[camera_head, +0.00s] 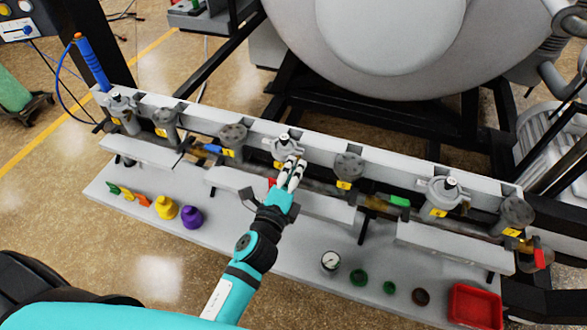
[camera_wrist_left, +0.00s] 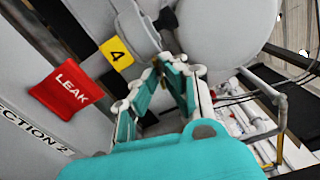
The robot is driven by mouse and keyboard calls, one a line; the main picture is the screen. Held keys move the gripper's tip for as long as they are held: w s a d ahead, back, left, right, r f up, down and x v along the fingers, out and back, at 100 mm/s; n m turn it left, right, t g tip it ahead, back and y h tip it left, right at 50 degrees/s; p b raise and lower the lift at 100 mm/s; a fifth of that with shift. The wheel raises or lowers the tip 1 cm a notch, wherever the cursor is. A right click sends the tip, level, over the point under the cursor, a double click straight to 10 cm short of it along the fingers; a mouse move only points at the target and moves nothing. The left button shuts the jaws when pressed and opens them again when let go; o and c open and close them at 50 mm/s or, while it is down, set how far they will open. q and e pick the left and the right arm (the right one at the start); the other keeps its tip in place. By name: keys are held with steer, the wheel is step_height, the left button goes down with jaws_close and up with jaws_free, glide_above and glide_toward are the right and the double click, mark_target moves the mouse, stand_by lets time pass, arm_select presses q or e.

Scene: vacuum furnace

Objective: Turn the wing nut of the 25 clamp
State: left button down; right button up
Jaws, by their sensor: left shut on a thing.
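My left gripper (camera_head: 291,172) reaches to the middle clamp fitting (camera_head: 285,145) on the grey rail. Its fingers are shut at the near side of this fitting, on what looks like the wing nut, which is mostly hidden between the fingertips. In the left wrist view, the gripper (camera_wrist_left: 168,62) shows its fingertips close under a round grey fitting (camera_wrist_left: 135,30), beside a yellow tag (camera_wrist_left: 116,54) reading 4. No 25 marking is legible. My right gripper is not in view.
A red LEAK tag (camera_wrist_left: 66,90) hangs left of the fingers. Other fittings stand along the rail, such as one (camera_head: 443,190) at right.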

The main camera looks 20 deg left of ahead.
arm_select(q)
steer(key=shift+n, duration=1.1)
steer(key=c, duration=1.7)
jaws_free()
steer(key=shift+c, duration=0.2)
steer(key=shift+r, duration=0.1)
step_height(320, 180, up, 10)
